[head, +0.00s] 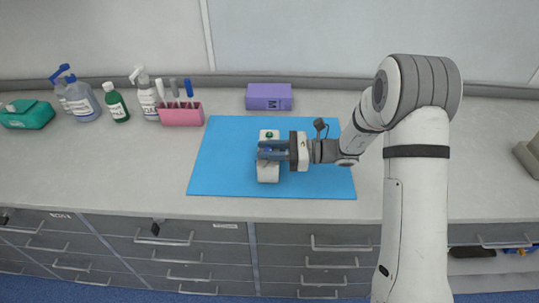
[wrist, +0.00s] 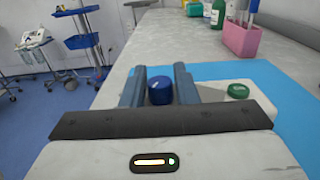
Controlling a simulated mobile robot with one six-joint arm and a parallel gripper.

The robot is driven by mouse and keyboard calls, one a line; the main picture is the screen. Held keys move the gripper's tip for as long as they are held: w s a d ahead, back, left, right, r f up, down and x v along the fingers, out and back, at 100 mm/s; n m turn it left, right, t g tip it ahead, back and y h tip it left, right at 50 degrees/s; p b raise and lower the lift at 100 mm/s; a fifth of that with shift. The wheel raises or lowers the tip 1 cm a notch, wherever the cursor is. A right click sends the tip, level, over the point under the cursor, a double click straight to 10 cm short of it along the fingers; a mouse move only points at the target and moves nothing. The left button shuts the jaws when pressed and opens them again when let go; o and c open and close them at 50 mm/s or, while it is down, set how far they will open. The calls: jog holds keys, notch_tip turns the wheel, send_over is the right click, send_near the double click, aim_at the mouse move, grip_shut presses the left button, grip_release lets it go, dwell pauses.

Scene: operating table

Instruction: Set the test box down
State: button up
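The test box, a white block (head: 268,174) with a green cap at its far end, is over the middle of the blue mat (head: 222,170). My gripper (head: 262,150) reaches in from the right, with its two blue-grey fingers across the middle of the box. In the wrist view the fingers of my gripper (wrist: 160,75) are close on both sides of a round blue knob (wrist: 160,92). The white box (wrist: 222,92) and its green cap (wrist: 238,91) show to the right. The fingers hide part of the box. I cannot tell whether its underside touches the mat.
A purple box (head: 269,97) stands behind the mat. A pink pen holder (head: 181,115), several bottles and a green pack (head: 27,114) stand at the back left. The mat is clear on both sides of the box, apart from my arm at the right.

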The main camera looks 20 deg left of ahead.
grip_shut()
jog(key=shift+r, duration=0.15)
dwell(0.4)
